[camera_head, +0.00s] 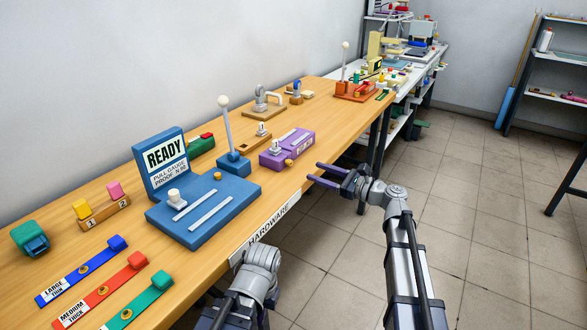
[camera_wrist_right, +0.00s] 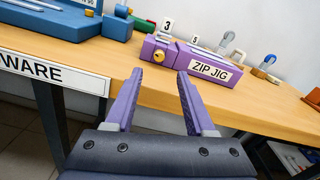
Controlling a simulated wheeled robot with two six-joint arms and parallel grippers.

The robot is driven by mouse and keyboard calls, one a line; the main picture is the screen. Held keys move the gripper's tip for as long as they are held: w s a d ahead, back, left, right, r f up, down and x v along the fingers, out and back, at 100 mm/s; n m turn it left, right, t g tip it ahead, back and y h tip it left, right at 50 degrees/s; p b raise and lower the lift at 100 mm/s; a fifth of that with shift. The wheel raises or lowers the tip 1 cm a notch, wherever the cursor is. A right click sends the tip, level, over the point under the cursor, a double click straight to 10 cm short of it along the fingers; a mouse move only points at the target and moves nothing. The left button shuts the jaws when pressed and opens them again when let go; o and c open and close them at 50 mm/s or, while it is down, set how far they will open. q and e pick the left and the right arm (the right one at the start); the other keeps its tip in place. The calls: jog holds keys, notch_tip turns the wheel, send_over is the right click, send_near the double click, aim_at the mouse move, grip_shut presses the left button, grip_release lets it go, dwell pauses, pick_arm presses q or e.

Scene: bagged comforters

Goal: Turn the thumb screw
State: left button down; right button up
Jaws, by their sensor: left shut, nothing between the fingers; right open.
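A purple zip jig (camera_head: 287,148) sits near the front edge of the wooden table. A small brass knob (camera_wrist_right: 159,56), possibly the thumb screw, is on its near end face in the right wrist view; it also shows in the head view (camera_head: 289,162). My right gripper (camera_head: 313,173) is open and empty, in front of the table edge and apart from the jig. In the right wrist view its two purple fingers (camera_wrist_right: 158,76) point towards the jig. My left arm shows low in the head view, but its gripper fingers do not show.
A blue pull gauge (camera_head: 205,207) with a READY panel stands left of the jig. Coloured straps (camera_head: 103,290) lie at the table's near left. A red fixture (camera_head: 357,92) stands farther back. The floor right of the table is open.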

aim_at(292, 163)
jog(key=shift+x, duration=3.85)
grip_shut()
